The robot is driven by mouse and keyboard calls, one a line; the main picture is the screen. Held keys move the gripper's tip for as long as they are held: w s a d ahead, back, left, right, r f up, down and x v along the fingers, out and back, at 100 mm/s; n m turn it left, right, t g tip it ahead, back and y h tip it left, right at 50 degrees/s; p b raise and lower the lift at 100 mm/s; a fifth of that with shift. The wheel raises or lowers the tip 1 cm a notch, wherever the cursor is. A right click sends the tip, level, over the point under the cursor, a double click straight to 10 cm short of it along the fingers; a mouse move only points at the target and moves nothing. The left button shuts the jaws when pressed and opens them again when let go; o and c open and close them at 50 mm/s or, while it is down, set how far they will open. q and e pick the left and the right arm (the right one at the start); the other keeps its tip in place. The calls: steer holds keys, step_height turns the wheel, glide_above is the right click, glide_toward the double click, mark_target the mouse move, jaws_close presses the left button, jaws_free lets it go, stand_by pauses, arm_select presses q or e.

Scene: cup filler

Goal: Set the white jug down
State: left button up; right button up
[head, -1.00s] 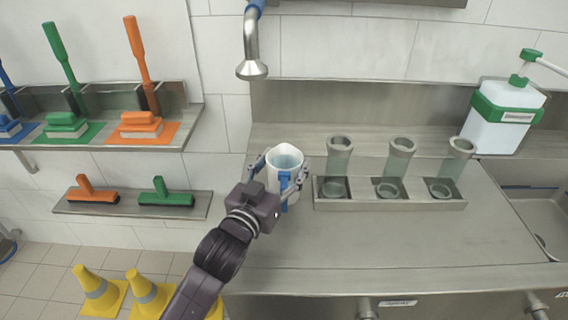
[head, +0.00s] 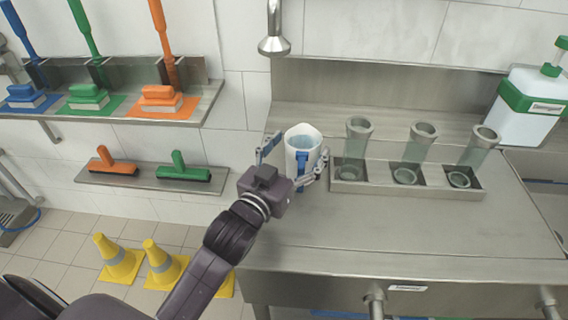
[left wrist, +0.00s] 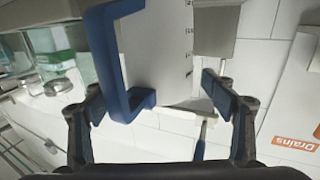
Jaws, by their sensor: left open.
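The white jug (head: 310,142) stands upright near the left end of the steel counter (head: 400,235), with a blue handle (head: 302,163) facing my arm and pale blue contents at its top. My left gripper (head: 297,158) is open, with one finger on each side of the jug. In the left wrist view the jug (left wrist: 155,45) and its blue handle (left wrist: 143,103) lie between the spread fingers, with gaps beside it. The jug's base is partly hidden behind the gripper. My right gripper is not in view.
A steel rack (head: 405,192) with three clear, grey-rimmed cups stands just right of the jug. A shower-like spout (head: 274,45) hangs above. A green-and-white dispenser (head: 530,105) stands at the back right. The counter front is clear. Yellow cones (head: 160,265) stand on the floor left.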

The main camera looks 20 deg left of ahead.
arm_select(q)
steer(key=s+a, duration=0.1)
steer(key=s, duration=0.9)
steer(key=shift+s, duration=0.1)
